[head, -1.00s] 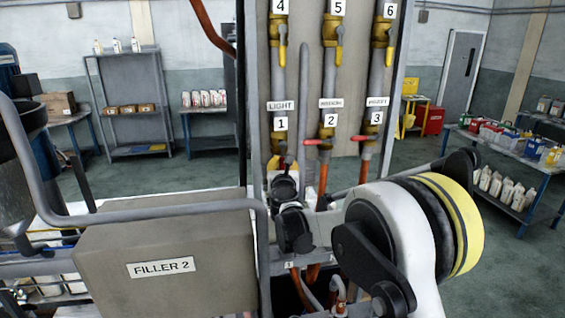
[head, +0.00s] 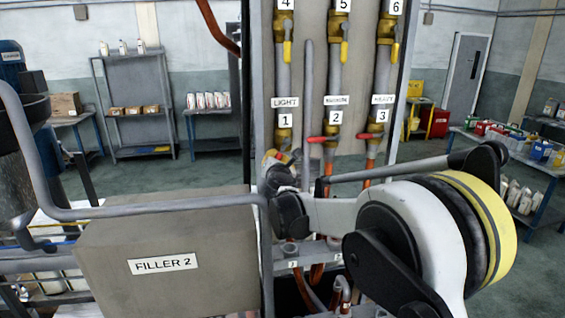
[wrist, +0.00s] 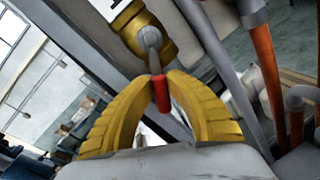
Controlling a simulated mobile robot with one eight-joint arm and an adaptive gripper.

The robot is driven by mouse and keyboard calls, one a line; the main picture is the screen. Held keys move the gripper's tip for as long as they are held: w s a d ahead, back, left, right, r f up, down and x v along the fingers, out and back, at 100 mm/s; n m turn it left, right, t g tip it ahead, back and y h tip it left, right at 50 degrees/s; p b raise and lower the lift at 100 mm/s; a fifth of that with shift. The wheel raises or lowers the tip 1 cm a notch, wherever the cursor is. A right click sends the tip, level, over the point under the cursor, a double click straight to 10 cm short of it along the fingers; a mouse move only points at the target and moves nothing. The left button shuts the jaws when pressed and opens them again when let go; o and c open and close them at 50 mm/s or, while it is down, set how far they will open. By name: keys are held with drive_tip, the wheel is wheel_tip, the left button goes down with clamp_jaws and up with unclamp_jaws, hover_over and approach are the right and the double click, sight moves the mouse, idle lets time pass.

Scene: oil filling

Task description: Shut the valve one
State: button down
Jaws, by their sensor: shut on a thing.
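Valve one (head: 284,136) is a brass valve on the grey pipe under the labels LIGHT and 1. In the wrist view its yellow body (wrist: 138,25) is just beyond my fingertips. Its red handle (wrist: 161,95) runs between the two yellow fingers of my gripper (wrist: 160,80), which is shut on it. In the head view my gripper (head: 279,157) is just below and left of the valve, partly hidden by my wrist.
Valves two (head: 332,138) and three (head: 381,135) are close on the right, with red handles pointing left. Valves with yellow levers are above. A grey box marked FILLER 2 (head: 160,240) and a curved grey rail (head: 150,207) are at the left front. Pipes and orange hoses are below.

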drive_tip(key=m, duration=0.1)
drive_tip(key=a+m, duration=0.1)
drive_tip(key=shift+s+a+r+m+g, duration=0.15)
drive_tip(key=shift+r+m+g, duration=0.15)
drive_tip(key=shift+r+g, duration=0.1)
drive_tip(key=m, duration=0.1)
drive_tip(key=a+r+m+y, duration=0.1)
drive_tip(key=m, duration=0.1)
drive_tip(key=shift+s+r+b, duration=0.15)
drive_tip(key=shift+r+b, duration=0.15)
drive_tip(key=shift+s+a+r+m+g+y, duration=0.2)
drive_tip(key=shift+r+m, duration=0.25)
drive_tip(key=shift+m, duration=0.35)
drive_tip(key=shift+w+a+r+m+g+y, duration=0.15)
drive_tip(key=shift+r+m+y, duration=0.3)
drive_tip(key=shift+m, duration=0.35)
drive_tip(key=shift+s+a+r+m+g+y, duration=0.15)
drive_tip(key=shift+r+m, duration=0.35)
drive_tip(key=shift+m, duration=0.3)
drive_tip(key=shift+w+d, duration=0.1)
drive_tip(key=shift+w, duration=0.05)
drive_tip(key=c, duration=1.4)
unclamp_jaws()
drive_tip(key=shift+o, duration=0.3)
drive_tip(key=shift+r, duration=0.1)
